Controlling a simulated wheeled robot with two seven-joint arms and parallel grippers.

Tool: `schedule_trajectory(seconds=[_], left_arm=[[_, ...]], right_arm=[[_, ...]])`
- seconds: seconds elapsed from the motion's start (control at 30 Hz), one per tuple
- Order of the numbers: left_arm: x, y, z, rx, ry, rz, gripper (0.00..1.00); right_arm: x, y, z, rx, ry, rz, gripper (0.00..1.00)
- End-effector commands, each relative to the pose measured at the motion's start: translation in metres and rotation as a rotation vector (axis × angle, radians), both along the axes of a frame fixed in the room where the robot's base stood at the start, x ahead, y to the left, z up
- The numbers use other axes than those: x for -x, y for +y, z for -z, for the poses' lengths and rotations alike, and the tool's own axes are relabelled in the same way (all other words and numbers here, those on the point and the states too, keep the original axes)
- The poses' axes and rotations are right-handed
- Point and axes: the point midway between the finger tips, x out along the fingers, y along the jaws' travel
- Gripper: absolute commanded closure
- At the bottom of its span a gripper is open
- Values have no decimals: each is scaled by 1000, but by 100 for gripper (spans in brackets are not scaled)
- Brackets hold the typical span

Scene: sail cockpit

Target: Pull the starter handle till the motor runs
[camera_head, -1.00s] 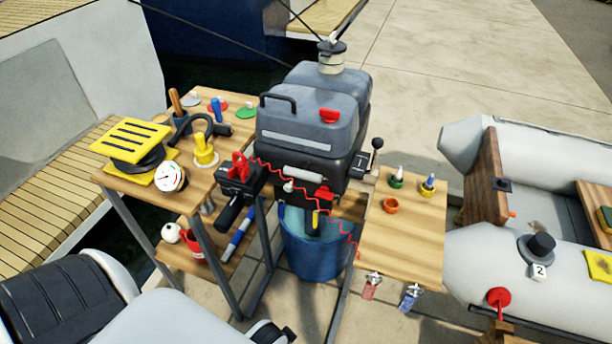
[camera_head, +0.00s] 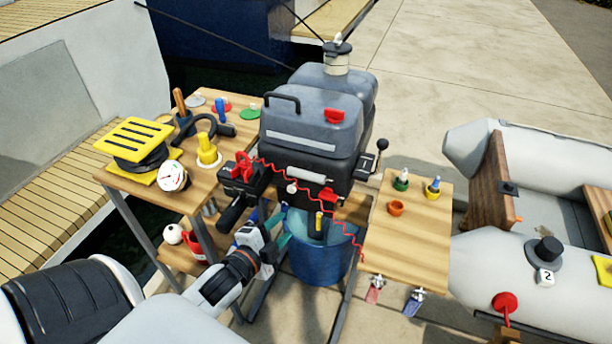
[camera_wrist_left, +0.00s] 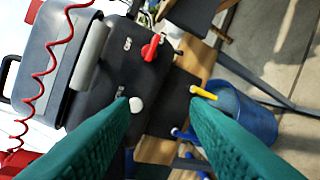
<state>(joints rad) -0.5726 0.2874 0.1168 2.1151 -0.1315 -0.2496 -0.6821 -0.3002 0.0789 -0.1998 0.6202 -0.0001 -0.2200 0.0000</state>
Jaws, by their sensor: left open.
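The outboard motor (camera_head: 312,120), with a grey cowl over a black lower body, stands upright at the centre. A pale grey bar-shaped handle (camera_head: 306,175), which looks like the starter handle, sits on its front face; it also shows in the left wrist view (camera_wrist_left: 90,57). A white knob (camera_head: 291,188) is below it, and it shows near a fingertip in the wrist view (camera_wrist_left: 137,104). A red switch (camera_head: 327,195) is to the right. My left gripper (camera_head: 282,228) is open and empty, with teal fingers, below and in front of the handle. My right gripper is out of view.
A red coiled cord (camera_head: 335,218) hangs across the motor front. A blue bucket (camera_head: 322,262) stands under the motor. A wooden side table (camera_head: 405,235) holds small cups at right. The left table (camera_head: 200,185) carries a gauge and yellow-black parts.

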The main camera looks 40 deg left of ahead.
Motion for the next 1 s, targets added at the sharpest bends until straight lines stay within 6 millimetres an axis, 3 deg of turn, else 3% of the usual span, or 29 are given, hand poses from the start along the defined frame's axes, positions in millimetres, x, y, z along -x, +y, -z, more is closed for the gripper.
schedule_trajectory(seconds=[0.1,0.23,0.4,0.53,1.0], left_arm=[[-6,16,-22,-217,-186,103,58],[-5,23,-40,-389,-339,181,58],[-1,26,-51,-491,-435,225,58],[-10,24,-56,-502,-450,230,58],[-94,10,-72,-498,-448,229,58]], right_arm=[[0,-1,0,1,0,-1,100],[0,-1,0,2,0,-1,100],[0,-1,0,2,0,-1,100],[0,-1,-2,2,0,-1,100],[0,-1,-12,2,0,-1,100]])
